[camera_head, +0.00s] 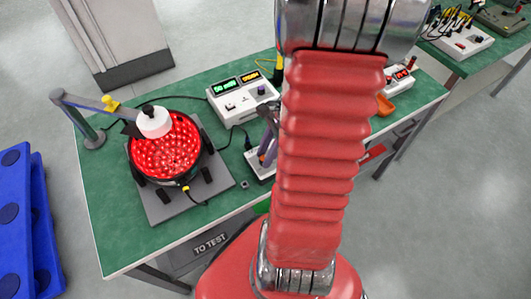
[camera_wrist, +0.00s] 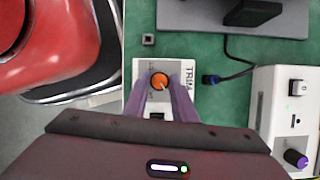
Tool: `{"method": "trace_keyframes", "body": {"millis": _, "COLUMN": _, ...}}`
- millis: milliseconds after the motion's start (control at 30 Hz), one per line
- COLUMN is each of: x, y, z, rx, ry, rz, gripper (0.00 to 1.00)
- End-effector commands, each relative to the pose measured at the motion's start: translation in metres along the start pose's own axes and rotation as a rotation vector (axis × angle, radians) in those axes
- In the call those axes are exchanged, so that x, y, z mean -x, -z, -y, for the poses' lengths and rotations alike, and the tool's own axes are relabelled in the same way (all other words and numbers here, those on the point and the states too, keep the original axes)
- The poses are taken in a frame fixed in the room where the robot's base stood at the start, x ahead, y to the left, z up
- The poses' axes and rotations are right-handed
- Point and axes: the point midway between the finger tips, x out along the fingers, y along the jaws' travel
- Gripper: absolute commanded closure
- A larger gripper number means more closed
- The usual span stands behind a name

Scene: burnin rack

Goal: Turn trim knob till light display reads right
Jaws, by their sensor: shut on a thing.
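The trim knob (camera_wrist: 159,79) is orange with a pale pointer line, on top of a small white box marked TRIM (camera_wrist: 142,68). My gripper (camera_wrist: 160,85) has its two purple fingers on either side of the knob, shut on it. In the head view the trim box (camera_head: 256,172) is partly hidden by my arm. Behind it stands the white display unit (camera_head: 240,113) with two lit readouts, the left one green and the right one yellow; their text is too small to read surely. The round lamp (camera_head: 165,158) glows red with many small lights.
A white-capped head on a jointed stand (camera_head: 153,122) hangs over the lamp. The lamp sits on a grey plate (camera_head: 160,208). A black cable (camera_wrist: 234,74) lies right of the trim box.

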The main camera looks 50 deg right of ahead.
Motion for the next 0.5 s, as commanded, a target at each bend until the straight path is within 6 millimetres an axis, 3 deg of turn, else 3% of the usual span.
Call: {"method": "trace_keyframes", "body": {"millis": 500, "x": 0.0000, "y": -0.0009, "z": 0.0017, "rx": 0.080, "ry": -0.032, "rz": -0.003, "gripper": 0.98}}
